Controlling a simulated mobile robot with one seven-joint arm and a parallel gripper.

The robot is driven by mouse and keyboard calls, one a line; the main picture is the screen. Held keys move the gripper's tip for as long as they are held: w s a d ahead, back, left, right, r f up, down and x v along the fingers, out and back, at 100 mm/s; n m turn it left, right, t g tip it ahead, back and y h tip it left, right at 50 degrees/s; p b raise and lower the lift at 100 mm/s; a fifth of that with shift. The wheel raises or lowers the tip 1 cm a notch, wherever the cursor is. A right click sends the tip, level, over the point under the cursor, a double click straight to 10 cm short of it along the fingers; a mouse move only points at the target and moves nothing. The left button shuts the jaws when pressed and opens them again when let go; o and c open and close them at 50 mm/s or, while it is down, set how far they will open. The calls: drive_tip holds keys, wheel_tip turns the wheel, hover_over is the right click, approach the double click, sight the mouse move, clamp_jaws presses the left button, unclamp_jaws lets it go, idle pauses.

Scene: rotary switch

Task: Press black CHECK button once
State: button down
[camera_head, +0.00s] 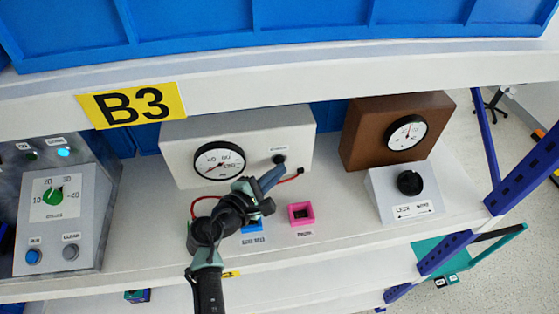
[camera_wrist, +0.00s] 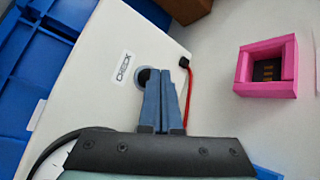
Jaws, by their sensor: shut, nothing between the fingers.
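The black round CHECK button (camera_head: 279,159) is on the front of a white box (camera_head: 300,135), right of a dial gauge (camera_head: 219,161). In the wrist view the button (camera_wrist: 142,75) sits below the CHECK label (camera_wrist: 123,67), and my fingers cover part of it. My gripper (camera_head: 278,171) is shut and empty. Its blue fingertips (camera_wrist: 167,68) are at the button's right edge in the wrist view. In the head view they are just below the button. I cannot tell whether they touch it or how far it is pushed in.
A red cable (camera_wrist: 189,100) with a black plug runs beside my fingers. A pink socket (camera_head: 301,213) stands on the shelf (camera_head: 340,220) to the right. A brown gauge box (camera_head: 365,130), a black knob panel (camera_head: 409,182) and a grey dial panel (camera_head: 65,225) flank the white box.

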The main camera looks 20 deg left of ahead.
drive_tip(key=shift+w+a, duration=0.2)
drive_tip(key=shift+w, duration=0.15)
idle(0.6)
drive_tip(key=shift+s, duration=0.15)
drive_tip(key=shift+s+d, duration=0.45)
drive_tip(key=shift+s, duration=0.15)
drive_tip(key=shift+s+d+p, duration=0.7)
drive_tip(key=shift+s, duration=0.35)
drive_tip(key=shift+s+d+p, duration=0.65)
drive_tip(key=shift+s+d, duration=0.05)
drive_tip(key=shift+s, duration=0.3)
